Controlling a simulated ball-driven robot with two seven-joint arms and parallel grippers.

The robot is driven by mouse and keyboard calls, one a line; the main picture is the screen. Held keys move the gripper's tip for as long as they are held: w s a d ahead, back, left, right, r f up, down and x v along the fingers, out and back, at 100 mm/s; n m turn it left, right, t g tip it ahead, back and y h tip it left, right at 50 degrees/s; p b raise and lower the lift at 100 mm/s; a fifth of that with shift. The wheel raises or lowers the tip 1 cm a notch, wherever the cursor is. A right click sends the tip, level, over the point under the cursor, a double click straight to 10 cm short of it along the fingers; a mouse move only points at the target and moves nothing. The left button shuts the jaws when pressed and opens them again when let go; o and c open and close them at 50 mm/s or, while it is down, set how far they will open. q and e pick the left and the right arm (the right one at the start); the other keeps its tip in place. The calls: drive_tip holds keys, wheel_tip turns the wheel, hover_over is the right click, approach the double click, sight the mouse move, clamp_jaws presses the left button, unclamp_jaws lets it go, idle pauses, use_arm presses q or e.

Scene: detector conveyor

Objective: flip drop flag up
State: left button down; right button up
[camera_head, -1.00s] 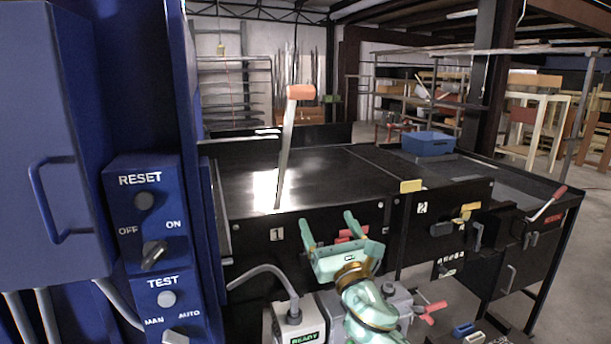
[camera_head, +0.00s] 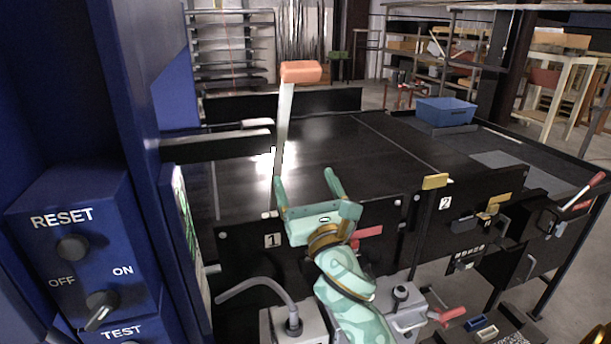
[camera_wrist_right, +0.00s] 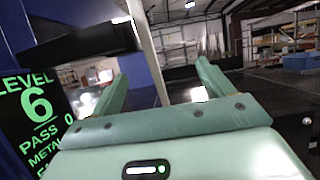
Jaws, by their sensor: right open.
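A pale upright arm (camera_head: 284,120) with an orange block-shaped top (camera_head: 301,72) stands at the conveyor's near edge by plate 1, leaning slightly right. It is the most flag-like thing in view; no label names it. My right gripper (camera_head: 304,177) is open and empty in front of it, fingers pointing up and away. The left finger overlaps the arm's lower part in the head view; I cannot tell if they touch. In the right wrist view the pale arm (camera_wrist_right: 148,50) shows beyond and between the open fingers (camera_wrist_right: 160,78), its top out of frame. My left gripper is not in view.
A blue cabinet with a RESET and OFF/ON box (camera_head: 72,250) stands close on the left. A green-lettered display (camera_wrist_right: 38,110) sits beside my right gripper. Behind is the dark conveyor (camera_head: 345,150) with a blue bin (camera_head: 445,111). Red-handled levers (camera_head: 583,190) are at right.

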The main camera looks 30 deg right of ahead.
drive_tip(key=shift+s+a+r, duration=0.1)
drive_tip(key=shift+s+a, duration=0.05)
drive_tip(key=shift+s, duration=0.1)
drive_tip(key=shift+c, duration=1.2)
drive_tip(key=shift+w, duration=0.1)
clamp_jaws()
drive_tip(key=c, duration=1.5)
unclamp_jaws()
drive_tip(key=o, duration=1.7)
drive_tip(key=shift+o, duration=0.2)
